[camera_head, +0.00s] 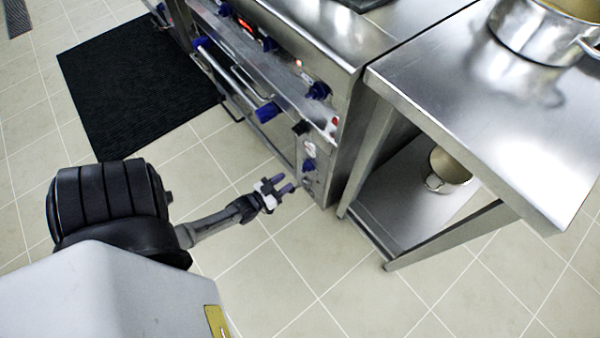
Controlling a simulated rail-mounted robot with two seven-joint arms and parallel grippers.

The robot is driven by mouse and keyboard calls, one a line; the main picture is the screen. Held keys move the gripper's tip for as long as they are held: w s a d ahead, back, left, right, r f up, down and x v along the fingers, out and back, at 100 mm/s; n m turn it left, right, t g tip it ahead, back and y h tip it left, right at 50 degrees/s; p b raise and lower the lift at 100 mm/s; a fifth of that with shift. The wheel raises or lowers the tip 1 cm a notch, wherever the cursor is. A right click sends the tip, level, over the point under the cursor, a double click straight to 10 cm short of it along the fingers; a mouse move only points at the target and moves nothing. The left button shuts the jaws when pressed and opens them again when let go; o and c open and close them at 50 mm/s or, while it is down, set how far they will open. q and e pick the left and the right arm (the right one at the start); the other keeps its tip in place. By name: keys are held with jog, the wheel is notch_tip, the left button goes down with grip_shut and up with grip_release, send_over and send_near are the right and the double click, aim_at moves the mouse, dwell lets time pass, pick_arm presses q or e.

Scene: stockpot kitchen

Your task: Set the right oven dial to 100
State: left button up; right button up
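The stainless oven (345,98) stands at the upper middle, seen from above at a slant. A blue dial (309,165) sits low on the right end of its front panel. Another blue dial (318,91) sits higher near the top right corner. Their settings and numbers are too small to read. My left gripper (284,184) points at the lower dial from the front left. Its two fingers are apart with nothing between them, and a small gap separates them from the dial. My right gripper is not in view.
A steel table (450,85) with a large pot (528,35) on top stands right of the oven. A smaller pot (449,168) is on its lower shelf. Blue-ended oven handles (240,80) jut out at the front. A black mat (135,85) lies on the clear tiled floor.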

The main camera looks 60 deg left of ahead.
aim_at(306, 167)
pick_arm(q)
jog(key=b+x, duration=0.2)
jog(key=x, duration=0.5)
jog(key=shift+w+b, duration=0.25)
jog(key=shift+b, duration=0.15)
jog(key=shift+c, duration=0.5)
grip_shut()
